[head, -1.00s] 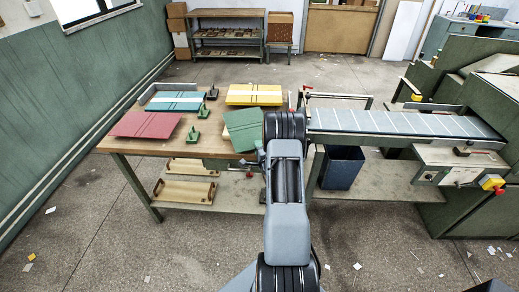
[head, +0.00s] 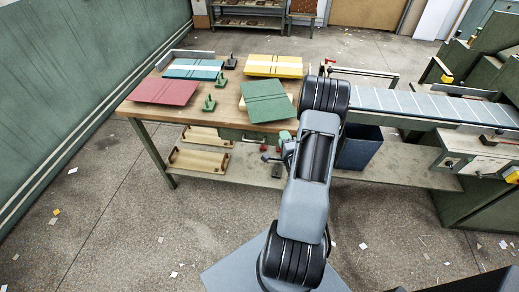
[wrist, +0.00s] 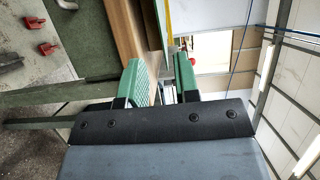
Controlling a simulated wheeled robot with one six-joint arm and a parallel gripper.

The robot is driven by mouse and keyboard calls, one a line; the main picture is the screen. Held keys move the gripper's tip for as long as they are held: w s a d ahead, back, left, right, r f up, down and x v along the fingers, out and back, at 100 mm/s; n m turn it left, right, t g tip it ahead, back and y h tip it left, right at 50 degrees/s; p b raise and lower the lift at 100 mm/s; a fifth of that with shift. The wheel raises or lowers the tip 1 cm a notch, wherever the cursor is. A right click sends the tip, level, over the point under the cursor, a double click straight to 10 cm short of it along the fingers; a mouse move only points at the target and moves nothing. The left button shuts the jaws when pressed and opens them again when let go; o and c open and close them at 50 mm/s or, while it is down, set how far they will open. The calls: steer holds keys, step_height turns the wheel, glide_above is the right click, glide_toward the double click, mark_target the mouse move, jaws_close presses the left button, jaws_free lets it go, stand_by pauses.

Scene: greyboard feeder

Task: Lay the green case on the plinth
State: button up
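I cannot make out which thing is the plinth.
A red case (head: 165,91), a teal case (head: 194,69) and a yellow case (head: 273,65) lie on the table, with small green clamps (head: 209,103) among them. A conveyor (head: 430,103) stands at right, a blue bin (head: 361,150) below it. The front floor is mostly clear.

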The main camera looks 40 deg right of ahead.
steer(key=w+a+r+n+g+y, duration=0.3)
steer(key=w+a+r+n+g, duration=0.3)
steer(key=a+r+n, duration=0.4)
steer(key=s+a+r+n+g+y, duration=0.1)
steer(key=s+a+r+n+g, duration=0.2)
steer(key=s+a+n, duration=0.3)
steer(key=s+a+r+n+g+y, duration=0.2)
steer(key=s+a+r+n+g, duration=0.2)
steer(key=s+a, duration=0.7)
steer(key=shift+a+n+y, duration=0.3)
steer(key=shift+a+n, duration=0.2)
steer(key=shift+n, duration=0.6)
steer(key=shift+r, duration=0.1)
steer(key=shift+r+p, duration=0.75)
steer(key=shift+r, duration=0.05)
